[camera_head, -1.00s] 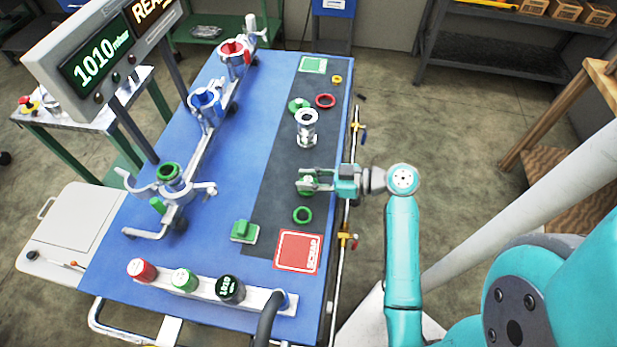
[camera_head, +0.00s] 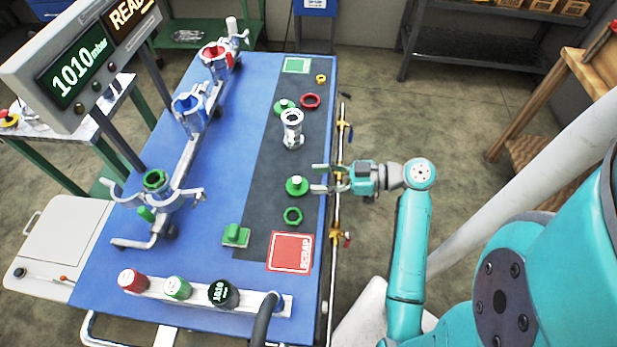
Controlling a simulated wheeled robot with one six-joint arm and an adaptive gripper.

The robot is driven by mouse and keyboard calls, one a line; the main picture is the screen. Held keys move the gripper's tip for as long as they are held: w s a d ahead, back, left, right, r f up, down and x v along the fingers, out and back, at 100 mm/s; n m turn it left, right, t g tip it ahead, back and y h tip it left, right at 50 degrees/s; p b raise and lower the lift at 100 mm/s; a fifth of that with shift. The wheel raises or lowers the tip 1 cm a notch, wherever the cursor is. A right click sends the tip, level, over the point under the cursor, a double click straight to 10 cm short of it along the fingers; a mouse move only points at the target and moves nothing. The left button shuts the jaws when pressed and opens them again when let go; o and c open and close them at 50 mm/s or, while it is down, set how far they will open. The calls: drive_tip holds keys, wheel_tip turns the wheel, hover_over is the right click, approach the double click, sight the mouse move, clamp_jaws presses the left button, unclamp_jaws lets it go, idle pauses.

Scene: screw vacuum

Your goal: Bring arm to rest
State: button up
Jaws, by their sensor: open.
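My gripper (camera_head: 318,178) is open and empty over the right edge of the blue table (camera_head: 215,240). Its fingers point left. A green round part with a pale top (camera_head: 297,186) sits on the dark mat (camera_head: 262,215), just left of the fingertips and apart from them. My teal arm reaches in from the lower right, its wrist beyond the table edge.
A metal fitting (camera_head: 292,130), green ring (camera_head: 293,216) and red ring (camera_head: 310,101) lie on the mat. A red scrap square (camera_head: 290,252) is nearby. Clamp stations (camera_head: 189,112) stand left. A rail with yellow valves (camera_head: 335,232) runs along the right edge.

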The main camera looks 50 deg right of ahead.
drive_tip(key=shift+s+d+r, duration=0.15)
drive_tip(key=shift+s+d, duration=0.2)
drive_tip(key=shift+s, duration=0.2)
